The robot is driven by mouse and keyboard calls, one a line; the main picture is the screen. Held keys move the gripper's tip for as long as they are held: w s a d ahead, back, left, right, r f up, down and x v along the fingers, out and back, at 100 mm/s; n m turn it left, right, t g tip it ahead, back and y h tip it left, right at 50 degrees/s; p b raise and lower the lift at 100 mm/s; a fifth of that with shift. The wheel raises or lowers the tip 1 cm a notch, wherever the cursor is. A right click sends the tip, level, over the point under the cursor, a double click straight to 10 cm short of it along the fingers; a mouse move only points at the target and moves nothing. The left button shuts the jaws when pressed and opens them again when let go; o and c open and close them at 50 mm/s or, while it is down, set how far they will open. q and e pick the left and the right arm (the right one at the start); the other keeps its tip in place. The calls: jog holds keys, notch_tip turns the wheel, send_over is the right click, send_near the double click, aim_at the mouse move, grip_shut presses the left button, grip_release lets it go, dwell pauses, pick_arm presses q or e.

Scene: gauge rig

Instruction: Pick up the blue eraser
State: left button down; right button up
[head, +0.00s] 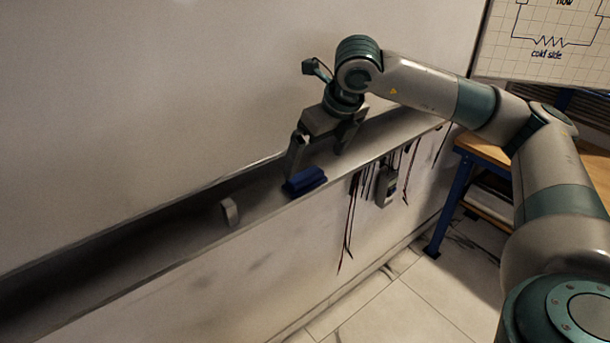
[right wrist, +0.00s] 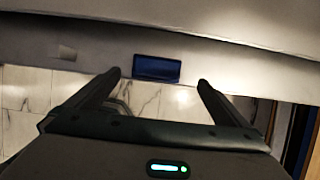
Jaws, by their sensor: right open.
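The blue eraser (head: 304,181) lies on the long grey ledge (head: 265,197) below the white wall panel, at its front edge. It also shows in the right wrist view (right wrist: 157,68), beyond and between my fingertips. My right gripper (head: 316,160) is open and empty, just above and behind the eraser in the head view. My left gripper is not in view.
A small grey block (head: 229,212) sits on the ledge left of the eraser. Dark and red leads (head: 349,222) and a grey meter (head: 386,186) hang on the front below the ledge. A wooden bench with blue legs (head: 449,205) stands at the right. The ledge's left part is clear.

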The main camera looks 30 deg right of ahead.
aim_at(307, 176)
jog(key=shift+x, duration=0.85)
jog(key=shift+w+a+f+p, duration=0.25)
jog(key=shift+f+p, duration=0.4)
jog(key=shift+p, duration=0.45)
jog(key=p+x, duration=0.1)
jog(key=x, duration=0.2)
jog(key=shift+p, duration=0.3)
jog(key=shift+w+f, duration=0.1)
jog(key=shift+f, duration=0.3)
